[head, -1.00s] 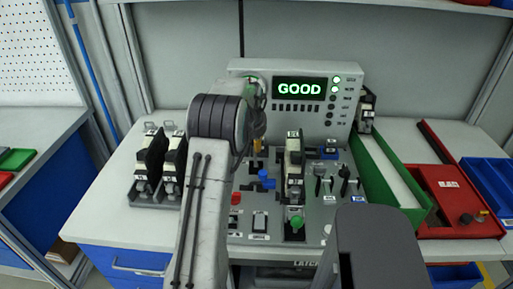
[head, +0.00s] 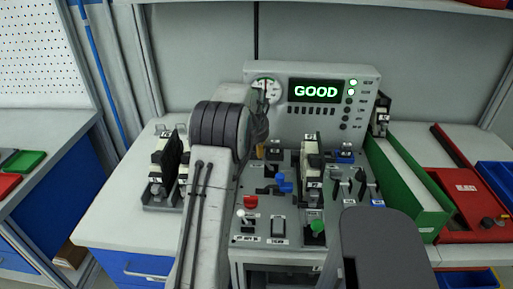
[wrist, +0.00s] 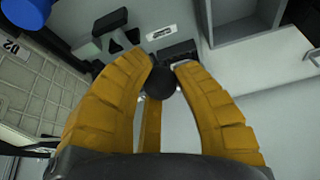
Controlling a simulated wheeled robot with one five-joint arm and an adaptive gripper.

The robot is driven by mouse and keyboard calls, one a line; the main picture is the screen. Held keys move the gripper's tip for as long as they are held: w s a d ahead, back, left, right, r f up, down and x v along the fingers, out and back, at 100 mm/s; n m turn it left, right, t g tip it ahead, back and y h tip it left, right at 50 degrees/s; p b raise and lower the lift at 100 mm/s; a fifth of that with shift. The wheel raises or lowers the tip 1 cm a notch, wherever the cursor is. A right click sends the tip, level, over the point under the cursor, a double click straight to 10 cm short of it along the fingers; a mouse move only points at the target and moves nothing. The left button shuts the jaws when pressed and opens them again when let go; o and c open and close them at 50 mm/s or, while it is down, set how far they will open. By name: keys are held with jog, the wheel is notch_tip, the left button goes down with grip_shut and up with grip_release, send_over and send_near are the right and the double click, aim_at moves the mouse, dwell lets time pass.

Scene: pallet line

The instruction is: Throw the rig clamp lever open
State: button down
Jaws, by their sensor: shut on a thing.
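In the wrist view my gripper's yellow fingers (wrist: 160,85) are shut on a dark round knob (wrist: 159,84), which looks like the end of the rig clamp lever. The lever's shaft is hidden behind the knob and fingers. In the head view my arm hides the grip and most of the gripper. The grey test rig (head: 356,110) stands on the bench with its display reading GOOD. A black and white module (head: 312,165) stands upright on the rig deck, with a green handle (head: 317,227) in front of it.
A blue handle (head: 284,183), a red knob (head: 251,202) and black levers (head: 360,181) rise from the deck. Modules stand in a rack (head: 160,206) at the left. A green-sided tray (head: 405,190) and a red tray (head: 466,205) lie at the right.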

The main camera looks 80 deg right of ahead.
jog(key=shift+w+r, duration=0.15)
jog(key=c, duration=1.3)
grip_release()
jog(key=shift+w, duration=0.1)
jog(key=o, duration=0.4)
jog(key=v, duration=1.1)
jog(key=shift+a+r, duration=0.25)
jog(key=shift+r, duration=0.1)
